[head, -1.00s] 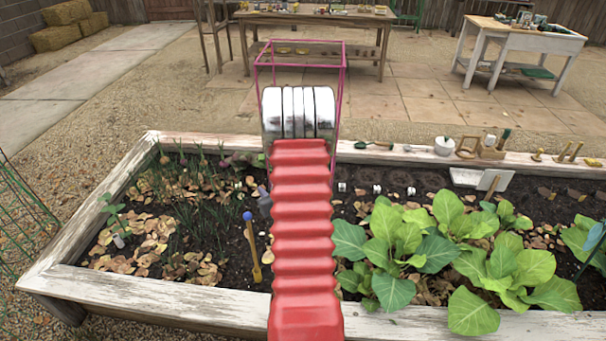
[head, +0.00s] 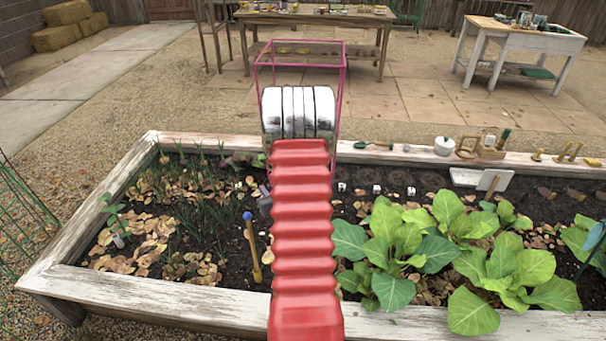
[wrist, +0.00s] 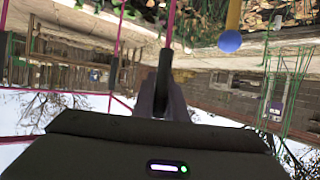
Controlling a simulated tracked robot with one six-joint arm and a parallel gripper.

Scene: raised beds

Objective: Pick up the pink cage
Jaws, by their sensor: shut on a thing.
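The pink cage (head: 300,66) is an open box frame of thin bars. In the head view it stands upright behind my red and silver arm, near the far side of the raised bed. The arm hides much of its middle and lower part. In the wrist view, which looks upside down, pink bars of the cage (wrist: 118,40) cross the left half. My gripper (wrist: 164,60) shows there as dark fingers, shut on a bar of the cage. In the head view my arm hides the gripper.
The wooden raised bed (head: 160,308) holds leafy green plants (head: 405,245), onion-like shoots and a blue-topped yellow stake (head: 252,245). Small tools and a white pot (head: 444,146) line its far rim. A workbench (head: 310,15) stands behind the cage, with open paving between.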

